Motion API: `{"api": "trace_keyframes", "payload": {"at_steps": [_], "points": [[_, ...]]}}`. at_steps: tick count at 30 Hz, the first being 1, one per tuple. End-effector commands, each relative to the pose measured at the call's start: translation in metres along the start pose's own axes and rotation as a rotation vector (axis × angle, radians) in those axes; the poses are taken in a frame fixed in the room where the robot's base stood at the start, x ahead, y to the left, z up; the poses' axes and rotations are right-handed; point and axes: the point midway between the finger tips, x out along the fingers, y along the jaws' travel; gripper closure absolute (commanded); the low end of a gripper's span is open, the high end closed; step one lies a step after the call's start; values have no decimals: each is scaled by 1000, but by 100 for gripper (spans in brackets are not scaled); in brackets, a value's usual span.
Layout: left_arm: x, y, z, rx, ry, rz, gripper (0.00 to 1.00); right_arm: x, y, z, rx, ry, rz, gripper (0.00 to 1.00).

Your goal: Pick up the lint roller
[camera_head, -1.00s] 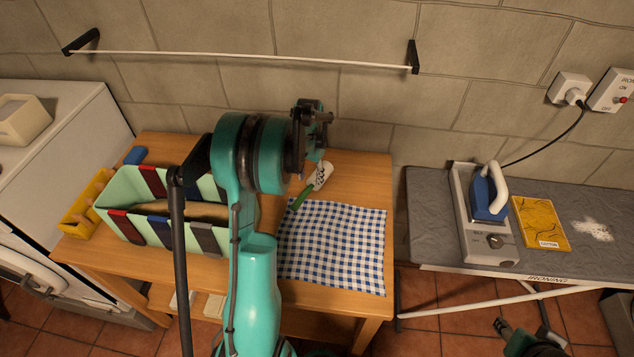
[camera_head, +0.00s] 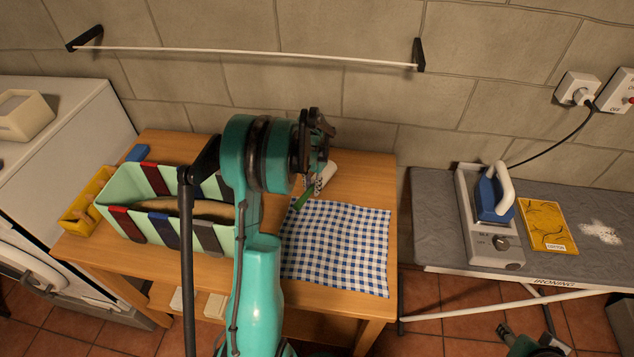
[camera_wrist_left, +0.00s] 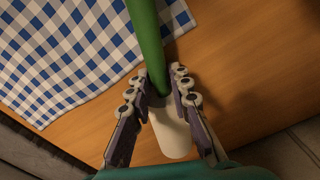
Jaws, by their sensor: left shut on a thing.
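The lint roller has a white cylinder (camera_head: 328,173) and a green handle (camera_head: 302,201). It lies at the back of the wooden table, beside the checked cloth's far edge. In the left wrist view its green handle (camera_wrist_left: 150,40) runs up past the cloth and its white cylinder (camera_wrist_left: 172,138) sits between the finger bases. My left gripper (camera_wrist_left: 158,80) is shut on the roller near where handle and cylinder meet. In the head view my wrist hides part of it. What looks like my right gripper (camera_head: 518,340) shows partly at the bottom right, its jaws unclear.
The blue-and-white checked cloth (camera_head: 338,250) covers the table's front right. A green divided bin (camera_head: 120,190) and a yellow tray (camera_head: 78,215) stand left. A rail (camera_head: 240,54) crosses the wall. An ironing board (camera_head: 435,215) with an iron (camera_head: 490,195) is at the right.

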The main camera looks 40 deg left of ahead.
Motion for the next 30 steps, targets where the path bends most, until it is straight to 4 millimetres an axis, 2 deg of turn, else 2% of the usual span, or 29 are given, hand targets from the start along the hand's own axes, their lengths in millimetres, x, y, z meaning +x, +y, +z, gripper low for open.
{"api": "trace_keyframes", "payload": {"at_steps": [7,13,21,27,30], "points": [[-13,0,0,0,0,0,100,-4,0,-3,0,0,0,58],[-48,2,0,1,0,0,100,-15,0,-10,0,0,0,58],[-83,68,7,6,0,0,100,-26,0,-19,0,0,0,58],[-103,101,11,3,0,0,100,-32,0,-23,0,0,0,58],[-108,110,12,2,0,0,100,-33,0,-24,0,0,0,58]]}}
